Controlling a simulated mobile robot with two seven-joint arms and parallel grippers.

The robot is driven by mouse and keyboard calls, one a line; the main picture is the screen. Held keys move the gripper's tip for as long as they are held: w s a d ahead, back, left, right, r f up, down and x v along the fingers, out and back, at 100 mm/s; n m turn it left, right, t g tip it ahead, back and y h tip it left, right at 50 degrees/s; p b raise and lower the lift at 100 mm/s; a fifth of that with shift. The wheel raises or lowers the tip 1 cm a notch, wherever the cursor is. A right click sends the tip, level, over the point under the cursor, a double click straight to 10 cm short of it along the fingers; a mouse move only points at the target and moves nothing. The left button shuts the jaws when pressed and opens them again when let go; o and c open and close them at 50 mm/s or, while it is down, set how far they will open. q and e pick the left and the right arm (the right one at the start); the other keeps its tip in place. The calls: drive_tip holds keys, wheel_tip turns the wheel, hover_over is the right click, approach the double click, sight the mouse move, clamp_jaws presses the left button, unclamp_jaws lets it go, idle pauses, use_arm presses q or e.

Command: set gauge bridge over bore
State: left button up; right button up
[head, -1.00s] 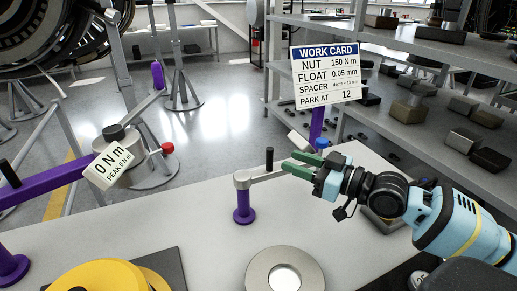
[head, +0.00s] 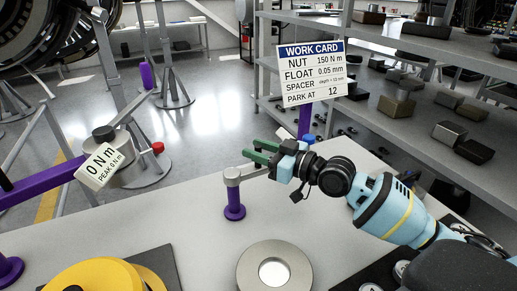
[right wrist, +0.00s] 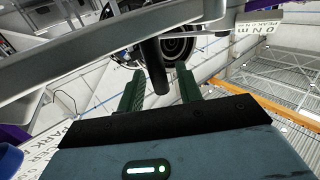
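A metal ring with a round bore (head: 275,270) sits on the bench near the front edge of the head view. No part is clearly recognisable as the gauge bridge. In the right wrist view a black upright handle (right wrist: 154,72) shows between the open fingers, below the bar (right wrist: 100,62). I cannot tell whether they touch it. My left gripper is out of view.
A yellow round part (head: 95,276) lies on a dark mat at front left. A torque readout showing 0 N m (head: 99,166) stands at left. The work card (head: 312,72) stands behind the bench, before the shelves (head: 410,60).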

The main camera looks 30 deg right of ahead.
drive_tip(key=shift+w+a, duration=0.1)
drive_tip(key=shift+c, duration=0.2)
clamp_jaws()
idle(0.4)
